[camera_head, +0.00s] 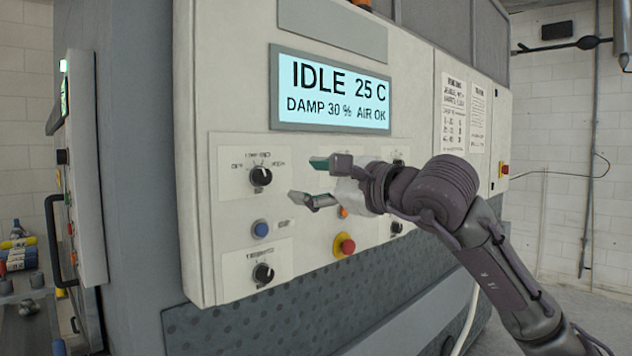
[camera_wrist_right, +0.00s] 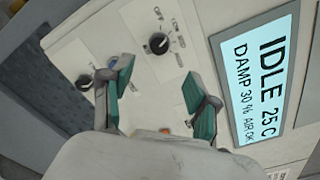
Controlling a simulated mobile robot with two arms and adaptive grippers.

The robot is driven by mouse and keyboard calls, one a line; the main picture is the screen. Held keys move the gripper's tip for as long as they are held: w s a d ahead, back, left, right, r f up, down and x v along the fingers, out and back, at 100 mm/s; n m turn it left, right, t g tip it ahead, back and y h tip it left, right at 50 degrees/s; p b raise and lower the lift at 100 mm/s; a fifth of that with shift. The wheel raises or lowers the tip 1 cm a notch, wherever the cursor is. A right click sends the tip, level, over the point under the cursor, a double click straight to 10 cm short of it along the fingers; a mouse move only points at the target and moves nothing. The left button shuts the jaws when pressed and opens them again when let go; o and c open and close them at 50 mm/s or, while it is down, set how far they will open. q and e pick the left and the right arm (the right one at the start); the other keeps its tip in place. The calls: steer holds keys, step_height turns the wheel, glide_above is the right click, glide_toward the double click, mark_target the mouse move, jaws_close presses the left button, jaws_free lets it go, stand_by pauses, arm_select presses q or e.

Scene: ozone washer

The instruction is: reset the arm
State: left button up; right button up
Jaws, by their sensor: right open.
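My right gripper (camera_head: 305,180) is in front of the washer's control panel (camera_head: 232,215), with its two fingers apart and nothing between them. In the right wrist view the open fingers (camera_wrist_right: 158,88) with green pads point toward the panel, beside the upper left knob (camera_wrist_right: 159,43). That black knob (camera_head: 261,176) is left of the fingers in the head view and looks apart from them. The display (camera_head: 332,92) above reads IDLE 25 C, DAMP 30 %, AIR OK. My right arm hides part of the panel's right side. My left gripper is not in view.
A blue button (camera_head: 260,229) and a lower black knob (camera_head: 263,273) are on the panel's left. A red button with a yellow collar (camera_head: 344,245) is below my gripper. A second cabinet with a handle (camera_head: 54,240) stands at left. Open floor shows at right.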

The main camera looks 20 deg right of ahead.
steer(key=shift+s+d, duration=0.15)
steer(key=shift+s, duration=0.2)
